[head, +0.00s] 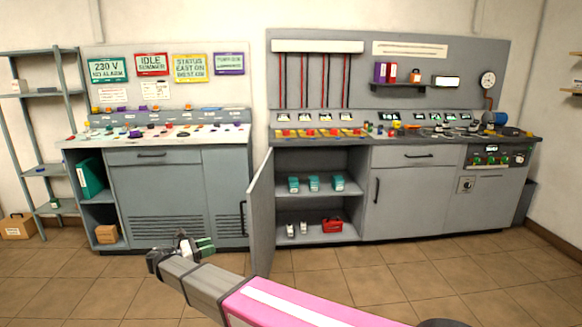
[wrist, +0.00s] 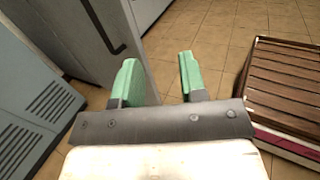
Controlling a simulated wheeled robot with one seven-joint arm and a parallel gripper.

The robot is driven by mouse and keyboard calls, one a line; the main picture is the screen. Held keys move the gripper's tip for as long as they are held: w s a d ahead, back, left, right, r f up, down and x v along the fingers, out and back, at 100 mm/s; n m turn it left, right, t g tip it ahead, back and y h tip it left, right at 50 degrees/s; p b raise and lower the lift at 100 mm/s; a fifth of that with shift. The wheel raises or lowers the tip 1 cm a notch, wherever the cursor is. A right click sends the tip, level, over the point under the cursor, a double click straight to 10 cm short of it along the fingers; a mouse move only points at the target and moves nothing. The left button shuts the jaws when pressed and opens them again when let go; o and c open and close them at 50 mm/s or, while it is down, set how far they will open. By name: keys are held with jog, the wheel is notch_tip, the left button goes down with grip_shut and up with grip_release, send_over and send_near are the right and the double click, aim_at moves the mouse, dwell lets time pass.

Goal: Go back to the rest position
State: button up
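My gripper (head: 196,246) is at the end of my pink and grey arm, in the lower middle of the head view, above the tiled floor and in front of the left grey cabinet. In the wrist view my gripper (wrist: 160,82) shows two green fingers set well apart, with nothing between them but floor and a cabinet door edge. It is open and empty.
An open cabinet door (head: 261,215) sticks out just right of my gripper; it also shows close by in the wrist view (wrist: 105,35). A slatted wooden thing (wrist: 290,85) lies at the right of the wrist view. Tiled floor (head: 440,270) is free at front right.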

jog(key=w+d+f+m+g+y, duration=0.1)
jog(key=d+f+m+g+y, duration=0.25)
jog(key=d, duration=1.15)
jog(key=w+d+f+m+g+y, duration=0.15)
jog(key=d+f+m+g, duration=0.3)
jog(key=d, duration=0.95)
jog(key=s+d+f+m+y, duration=0.1)
jog(key=s+d+m+y, duration=0.4)
jog(key=d+m, duration=0.3)
jog(key=s+d+f+m+y, duration=0.1)
jog(key=s+d+m+y, duration=0.4)
jog(key=d+m, duration=0.3)
jog(key=d, duration=0.4)
jog(key=shift+d+f+g+y, duration=0.25)
jog(key=shift+f+g+y, duration=0.05)
jog(key=shift+f+g, duration=0.1)
jog(key=shift+a, duration=0.1)
